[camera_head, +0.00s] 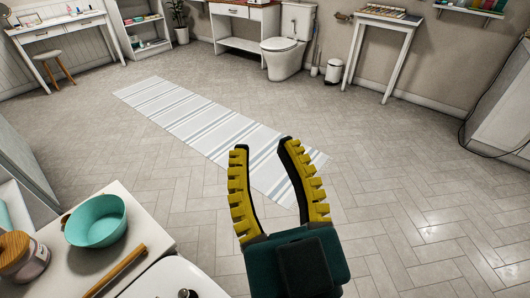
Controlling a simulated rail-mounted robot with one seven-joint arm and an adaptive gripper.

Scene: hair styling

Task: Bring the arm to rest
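My gripper (265,145) shows in the lower middle of the head view. It has two yellow ribbed fingers with dark backs on a dark green body. The fingers stand apart and nothing is between them; only the floor and the striped rug show there. The gripper is raised in front of the camera and points away toward the far wall. It touches nothing that I can see. The rest of my arm is out of view below the gripper.
At lower left a white counter (75,270) holds a teal bowl (96,221), a jar with a wooden lid (22,256) and a wooden stick (117,270). A striped rug (200,122) lies on the open floor. A toilet (287,45), white bin (333,71) and tables stand far back.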

